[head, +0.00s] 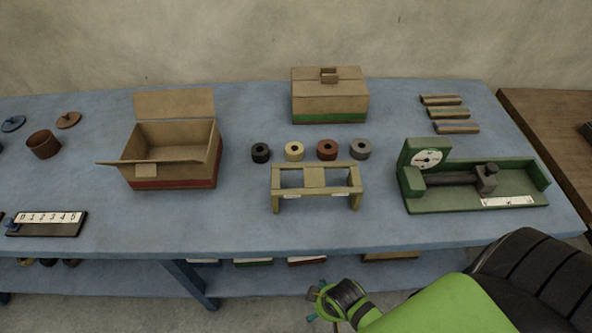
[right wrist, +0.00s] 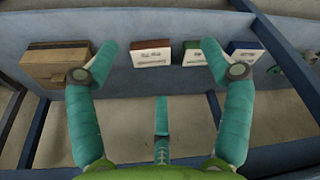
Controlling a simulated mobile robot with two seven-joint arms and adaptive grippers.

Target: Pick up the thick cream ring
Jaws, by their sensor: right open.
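The thick cream ring (head: 294,151) stands on the blue table in the head view, second from the left in a row of short rings. A black ring (head: 261,152) is to its left, and a red-brown ring (head: 327,150) and a grey ring (head: 360,149) are to its right. My right gripper (head: 318,302) is low in front of the table's front edge, well apart from the rings. In the right wrist view my right gripper (right wrist: 157,65) has its teal fingers spread wide, with nothing between them. My left gripper is not in view.
A small wooden stand (head: 315,180) is just in front of the rings. An open cardboard box (head: 172,180) stands left, a closed box (head: 330,103) behind, and a green gauge fixture (head: 520,180) right. A lower shelf (head: 240,283) holds several boxes under the blue table (head: 230,235).

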